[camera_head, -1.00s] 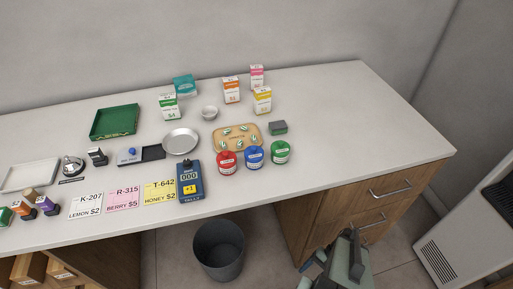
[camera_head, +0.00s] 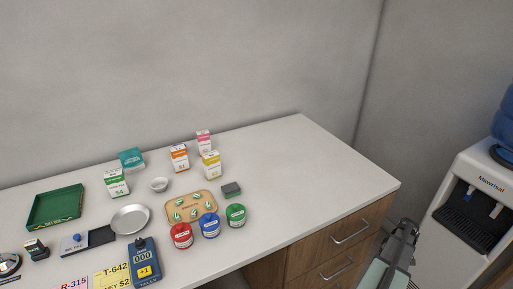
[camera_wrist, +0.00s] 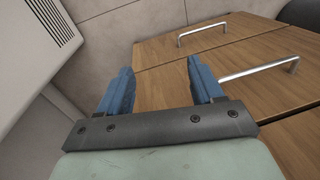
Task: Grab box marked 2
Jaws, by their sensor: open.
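Several small priced boxes stand upright at the back of the counter: a green-and-white one (camera_head: 116,183) that reads $4, an orange-and-white one (camera_head: 179,158), a yellow-and-white one (camera_head: 211,165) and a pink-and-white one (camera_head: 204,141). The numbers on the last three are too small to read surely, so I cannot tell which is marked 2. My gripper (camera_wrist: 160,72) is open and empty, its blue fingers apart before the wooden drawers (camera_wrist: 215,70). In the head view my arm shows at the lower right, off the counter and far from the boxes.
A wooden tray (camera_head: 170,215) and red (camera_head: 181,236), blue (camera_head: 210,226) and green (camera_head: 236,215) jars stand in front of the boxes. The counter's right part (camera_head: 310,165) is clear. A water dispenser (camera_head: 490,190) stands at right.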

